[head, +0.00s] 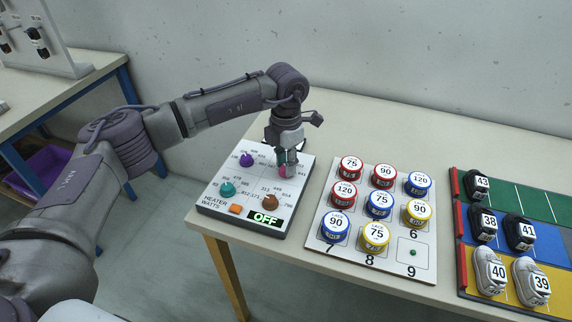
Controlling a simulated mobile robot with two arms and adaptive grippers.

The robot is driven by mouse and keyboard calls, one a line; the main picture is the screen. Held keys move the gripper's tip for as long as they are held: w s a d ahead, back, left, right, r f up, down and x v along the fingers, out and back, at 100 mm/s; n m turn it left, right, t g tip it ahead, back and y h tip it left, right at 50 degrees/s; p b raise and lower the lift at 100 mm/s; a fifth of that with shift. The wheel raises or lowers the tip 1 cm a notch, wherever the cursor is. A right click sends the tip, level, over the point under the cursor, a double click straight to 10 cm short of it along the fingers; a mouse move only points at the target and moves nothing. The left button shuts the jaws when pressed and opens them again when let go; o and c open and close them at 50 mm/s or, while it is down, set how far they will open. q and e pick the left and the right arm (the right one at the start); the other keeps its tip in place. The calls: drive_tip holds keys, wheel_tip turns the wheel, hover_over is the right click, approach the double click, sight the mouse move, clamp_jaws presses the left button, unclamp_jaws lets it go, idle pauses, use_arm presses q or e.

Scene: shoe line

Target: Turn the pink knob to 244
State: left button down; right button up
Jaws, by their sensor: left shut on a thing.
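The white control panel (247,203) lies on the table's left end. Its display (265,218) reads OFF in green. My left gripper (287,166) points down over the panel's upper right part, shut on the pink knob (284,172). The gripper covers most of the knob, so its pointer and nearby scale are hidden. A purple knob (247,160) is at the panel's upper left, a teal knob (227,189) at the lower left and a brown knob (270,202) at the lower right. An orange button (235,209) is near the front edge. My right gripper is not in view.
A white numbered board (424,275) with several red, blue and yellow round tins stands right of the panel. Farther right, a coloured rack (548,208) holds several numbered shoes. A second table (45,100) is at the far left. The tabletop behind the panel is clear.

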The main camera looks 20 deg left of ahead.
use_arm(q)
drive_tip(key=shift+r+m, duration=0.1)
drive_tip(key=shift+m, duration=0.3)
drive_tip(key=shift+w, duration=0.1)
drive_tip(key=c, duration=0.9)
unclamp_jaws()
wheel_tip(320, 180, up, 12)
drive_tip(key=shift+f, duration=0.1)
